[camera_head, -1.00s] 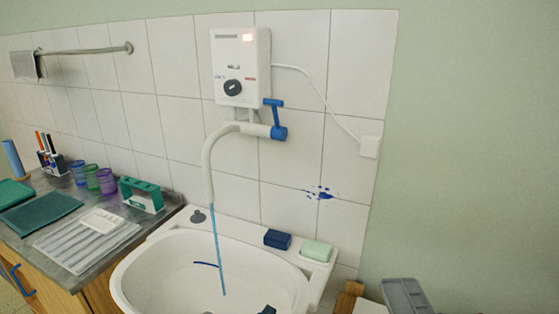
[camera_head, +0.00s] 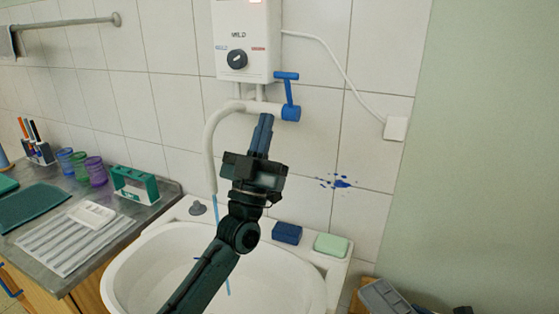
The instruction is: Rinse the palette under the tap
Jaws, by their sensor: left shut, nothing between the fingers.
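The white tap spout (camera_head: 211,150) curves down over the white basin (camera_head: 137,262), and a thin blue stream of water (camera_head: 216,205) falls from it. The blue tap lever (camera_head: 289,92) stands up at the right end of the spout pipe. My left gripper (camera_head: 264,122) is shut and empty, its fingers pointing up just below and left of the lever; I cannot tell whether they touch the pipe. My left arm hides part of the basin and stream. A small white tray, probably the palette (camera_head: 92,214), lies on a striped cloth on the left counter. My right gripper is not in view.
A water heater (camera_head: 243,40) hangs above the tap. A blue sponge (camera_head: 287,233) and a green soap bar (camera_head: 331,244) sit on the basin's back rim. Coloured cups (camera_head: 96,171) and a green holder (camera_head: 135,184) stand on the counter (camera_head: 160,209).

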